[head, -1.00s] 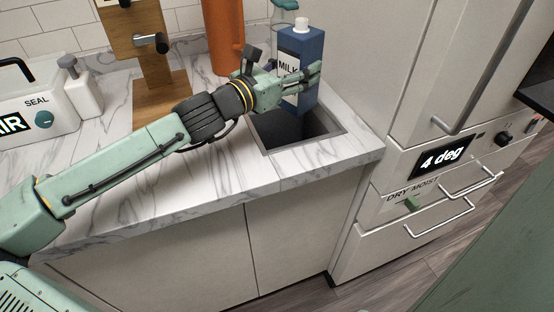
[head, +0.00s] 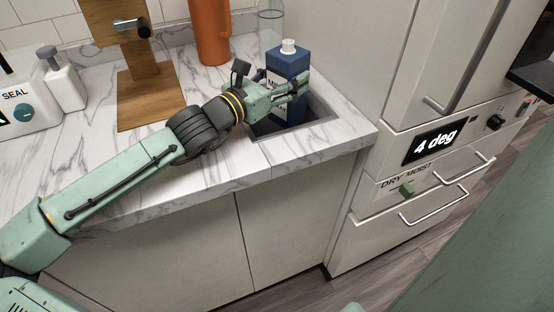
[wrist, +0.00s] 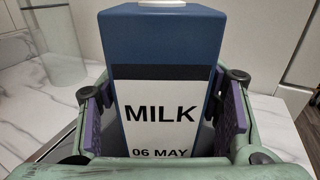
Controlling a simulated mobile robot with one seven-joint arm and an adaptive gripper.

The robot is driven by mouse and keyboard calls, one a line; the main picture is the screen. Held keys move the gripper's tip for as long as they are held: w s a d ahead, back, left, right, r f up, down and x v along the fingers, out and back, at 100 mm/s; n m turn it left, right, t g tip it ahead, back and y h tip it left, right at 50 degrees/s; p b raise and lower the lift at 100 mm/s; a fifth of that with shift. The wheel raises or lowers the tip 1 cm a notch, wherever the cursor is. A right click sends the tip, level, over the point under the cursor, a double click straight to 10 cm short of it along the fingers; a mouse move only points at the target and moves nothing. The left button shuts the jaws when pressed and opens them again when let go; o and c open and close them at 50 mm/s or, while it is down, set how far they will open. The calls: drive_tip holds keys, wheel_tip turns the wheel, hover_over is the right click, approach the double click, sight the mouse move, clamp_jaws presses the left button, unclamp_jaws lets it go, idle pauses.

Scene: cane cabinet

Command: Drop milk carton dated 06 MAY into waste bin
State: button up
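The milk carton (head: 289,66) is blue with a white cap and a white label. In the wrist view the carton (wrist: 163,95) reads MILK and 06 MAY. My gripper (head: 297,88) is shut on it, with a purple pad against each side. The carton is upright, its lower part within the square opening of the waste bin (head: 318,126), set into the marble counter. The carton hides much of the opening, and its base cannot be clearly seen.
A clear glass vessel (head: 270,18) and an orange bottle (head: 209,32) stand behind. A wooden stand (head: 150,95), a soap dispenser (head: 65,83) and a white appliance (head: 28,110) are to the left.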

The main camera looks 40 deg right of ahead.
drive_tip(key=o, duration=0.4)
drive_tip(key=shift+o, duration=0.2)
drive_tip(key=shift+a, duration=0.1)
drive_tip(key=a, duration=0.4)
drive_tip(key=s+a, duration=0.1)
drive_tip(key=a, duration=0.2)
drive_tip(key=s+a, duration=0.1)
drive_tip(key=a, duration=0.3)
drive_tip(key=shift+a, duration=0.35)
